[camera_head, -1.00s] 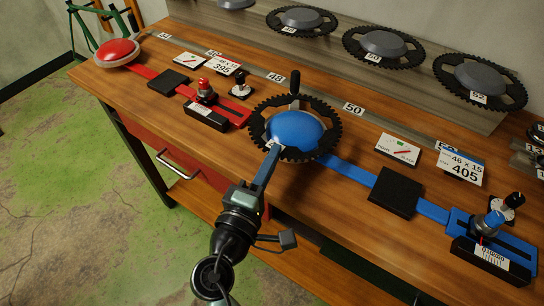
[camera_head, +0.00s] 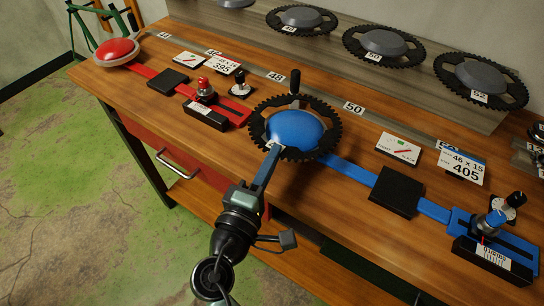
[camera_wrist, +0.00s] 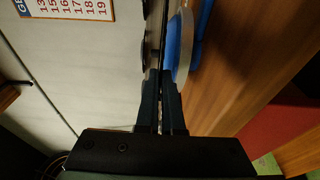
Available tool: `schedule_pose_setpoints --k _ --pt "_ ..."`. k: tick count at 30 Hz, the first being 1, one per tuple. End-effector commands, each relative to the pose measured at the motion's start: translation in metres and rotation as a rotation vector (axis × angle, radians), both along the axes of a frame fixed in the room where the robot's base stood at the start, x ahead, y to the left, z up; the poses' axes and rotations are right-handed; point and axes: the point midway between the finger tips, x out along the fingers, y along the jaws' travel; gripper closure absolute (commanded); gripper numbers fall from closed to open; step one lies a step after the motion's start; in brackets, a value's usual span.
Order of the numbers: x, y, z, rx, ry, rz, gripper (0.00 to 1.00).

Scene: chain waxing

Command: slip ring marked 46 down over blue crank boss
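The dark toothed ring (camera_head: 332,141) is around the blue domed crank boss (camera_head: 296,129) in the head view, with the dome showing through its opening. A small white tag sits at its near edge, partly covered by my fingers, so its number is unreadable. My gripper (camera_head: 275,149) is shut on that near edge. In the wrist view my fingers (camera_wrist: 160,74) are close together on the ring (camera_wrist: 163,30), seen nearly edge-on. The blue boss (camera_wrist: 176,48) shows just to its right there. How far down the ring sits is unclear.
The blue arm (camera_head: 347,166) runs right past a black block (camera_head: 396,192) to a blue-capped device (camera_head: 487,224). A black upright handle (camera_head: 295,81) stands behind the ring. A red crank (camera_head: 117,50) lies left. Rings marked 48, 50 and 52 (camera_head: 480,82) hang behind.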

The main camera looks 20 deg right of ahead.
Motion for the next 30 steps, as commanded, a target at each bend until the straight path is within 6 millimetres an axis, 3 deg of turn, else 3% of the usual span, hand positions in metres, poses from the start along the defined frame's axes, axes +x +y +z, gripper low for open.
schedule_pose_setpoints --k 14,15,20,30 --pt "0.0 0.0 -0.0035 -0.001 -0.001 0.0 1.0" --pt "0.0 0.0 -0.0036 -0.001 -0.001 0.0 0.91" --pt "0.0 0.0 -0.0036 -0.001 -0.001 0.0 0.62" --pt "-0.0014 0.0012 -0.0045 0.0 0.0 0.0 0.61"
